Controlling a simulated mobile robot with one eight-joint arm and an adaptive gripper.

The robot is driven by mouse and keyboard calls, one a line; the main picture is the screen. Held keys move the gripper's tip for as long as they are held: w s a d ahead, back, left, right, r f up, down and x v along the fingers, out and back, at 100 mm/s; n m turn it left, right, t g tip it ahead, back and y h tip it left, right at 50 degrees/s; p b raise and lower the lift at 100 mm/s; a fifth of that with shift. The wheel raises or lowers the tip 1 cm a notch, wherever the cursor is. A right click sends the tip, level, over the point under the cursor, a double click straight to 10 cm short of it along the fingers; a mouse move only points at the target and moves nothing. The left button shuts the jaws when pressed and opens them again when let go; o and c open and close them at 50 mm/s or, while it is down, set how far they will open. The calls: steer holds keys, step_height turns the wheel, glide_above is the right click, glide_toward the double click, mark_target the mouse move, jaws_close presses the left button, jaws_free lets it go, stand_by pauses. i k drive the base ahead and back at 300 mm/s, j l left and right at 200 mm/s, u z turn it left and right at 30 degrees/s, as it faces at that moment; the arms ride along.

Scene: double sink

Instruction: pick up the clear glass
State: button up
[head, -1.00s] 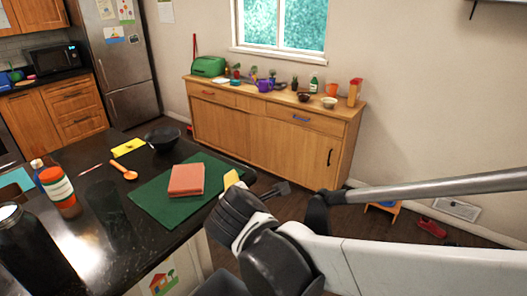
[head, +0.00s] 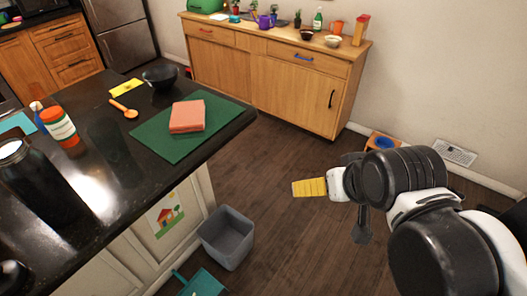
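My gripper (head: 310,188) is over the floor, right of the counter and well apart from the glass. A yellow ribbed pad points left from it and a dark part hangs below. The gap between its fingers does not show clearly. I see nothing held in it.
The black counter (head: 178,185) carries a green mat (head: 165,148) with a pink block (head: 187,117), an orange spoon (head: 124,109), a dark bowl (head: 160,76), a jar (head: 60,127) and a black bottle (head: 40,185). A grey bin (head: 227,240) stands beside the counter. Wooden floor is open before the sideboard (head: 290,85).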

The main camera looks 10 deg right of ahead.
mark_target(110, 142)
steer(key=u, duration=1.4)
steer(key=i+j, duration=0.2)
steer(key=j, duration=0.2)
steer(key=i+j+u, duration=0.1)
steer(key=i+j, duration=0.15)
steer(key=j, duration=0.1)
